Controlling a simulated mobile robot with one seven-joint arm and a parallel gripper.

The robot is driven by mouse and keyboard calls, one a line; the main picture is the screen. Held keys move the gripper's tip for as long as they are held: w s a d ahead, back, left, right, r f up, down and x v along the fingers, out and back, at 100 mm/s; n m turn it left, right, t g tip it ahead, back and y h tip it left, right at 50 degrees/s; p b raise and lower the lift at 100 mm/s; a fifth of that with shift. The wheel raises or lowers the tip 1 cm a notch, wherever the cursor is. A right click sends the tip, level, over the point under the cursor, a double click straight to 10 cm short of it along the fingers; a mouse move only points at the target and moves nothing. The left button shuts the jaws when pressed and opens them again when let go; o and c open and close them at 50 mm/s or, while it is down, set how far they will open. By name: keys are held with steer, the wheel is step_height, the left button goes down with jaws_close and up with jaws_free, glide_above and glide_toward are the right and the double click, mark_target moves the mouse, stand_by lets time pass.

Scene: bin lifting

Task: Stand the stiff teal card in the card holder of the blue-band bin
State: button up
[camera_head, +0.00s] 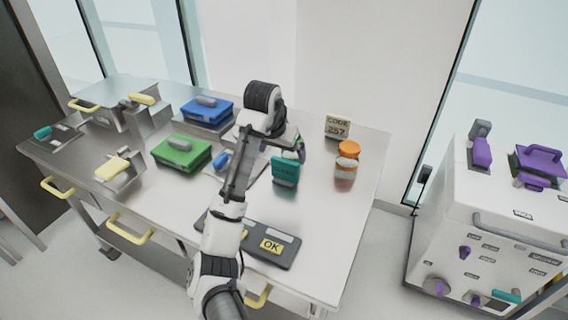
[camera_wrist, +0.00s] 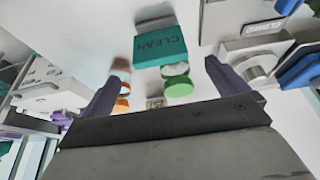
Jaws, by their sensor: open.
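A teal card (camera_head: 286,168) with dark lettering sits upright on a small grey base, right of centre on the steel table. In the wrist view the teal card (camera_wrist: 160,46) appears upside down and reads CLEAN. My gripper (camera_head: 298,150) is open and empty, just above and behind the card in the head view. In the wrist view its two dark fingers (camera_wrist: 163,88) are spread wide, with the card beyond them and apart from them. I cannot make out a blue-band bin or its card holder for certain; my arm hides part of the table's middle.
Orange-lidded jars (camera_head: 347,158) and a CODE 257 sign (camera_head: 338,127) stand to the right. Green (camera_head: 181,153) and blue (camera_head: 207,110) cases lie left of my arm. A dark tray with an OK label (camera_head: 272,246) lies at the front. A white cabinet (camera_head: 480,220) stands right.

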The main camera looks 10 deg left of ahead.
steer(key=v, duration=0.4)
steer(key=shift+p, duration=0.3)
